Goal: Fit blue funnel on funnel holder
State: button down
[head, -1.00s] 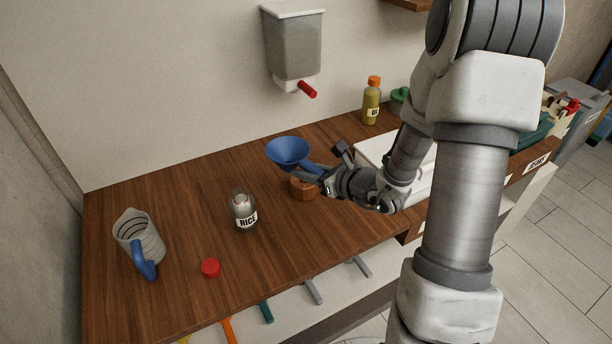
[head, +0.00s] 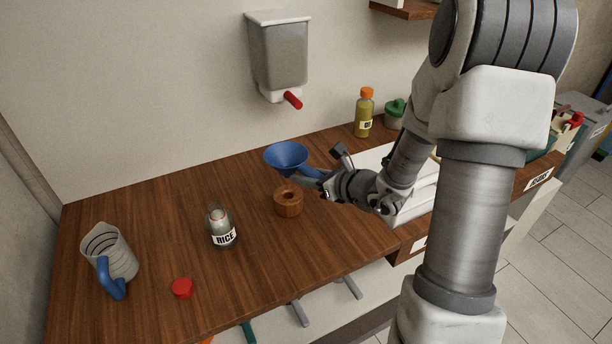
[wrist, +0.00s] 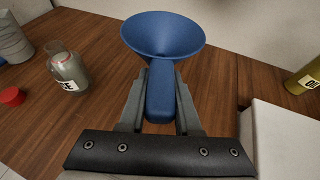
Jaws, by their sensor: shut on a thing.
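The blue funnel (head: 286,157) is held above the counter, its wide mouth facing up. My gripper (head: 314,178) is shut on the funnel's handle, to the right of the cone. In the wrist view the funnel (wrist: 162,34) is beyond the fingers, and the two fingers (wrist: 160,82) clasp the handle from both sides. The funnel holder, a round wooden block with a hole in its top (head: 289,208), stands on the counter. In the head view it appears just below the funnel, apart from it. The holder does not show in the wrist view.
A rice jar (head: 221,230), a red lid (head: 181,288) and a measuring jug (head: 112,255) stand to the left on the wooden counter (head: 150,215). A dispenser (head: 279,50) hangs on the wall. An oil bottle (head: 363,117) and a white box (head: 372,157) are to the right.

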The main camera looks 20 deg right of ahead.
aim_at(294, 198)
jog(key=shift+f+b, duration=0.15)
jog(key=shift+b, duration=0.2)
notch_tip(294, 198, down, 4)
jog(key=b, duration=0.4)
jog(key=shift+f+b, duration=0.25)
jog(key=shift+b, duration=0.05)
jog(key=shift+f+b, duration=0.15)
jog(key=shift+b, duration=0.15)
dwell(0.5)
jog(key=shift+f+b, duration=1.05)
jog(key=shift+f+b, duration=0.75)
jog(key=shift+b, duration=0.2)
dwell(1.0)
grip_release()
dwell(0.5)
jog(key=p+v, duration=0.3)
jog(key=v, duration=1.4)
jog(key=shift+s+d, duration=0.15)
jog(key=shift+d, duration=0.05)
